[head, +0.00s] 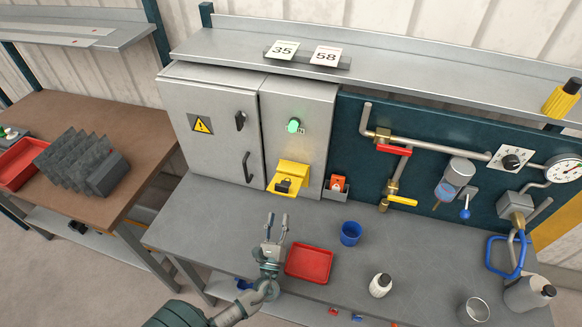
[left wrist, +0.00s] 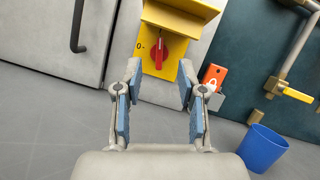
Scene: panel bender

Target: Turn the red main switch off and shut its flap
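The red main switch (left wrist: 160,54) shows in the left wrist view on a yellow plate, with a 0 mark to its left. Its handle looks roughly upright. The yellow flap (left wrist: 180,15) stands out above it, open. My right gripper is out of view.
A green lamp (head: 294,125) glows above the flap. An orange item (head: 337,184) sits in a small grey holder right of it. Bench left of my gripper is clear.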

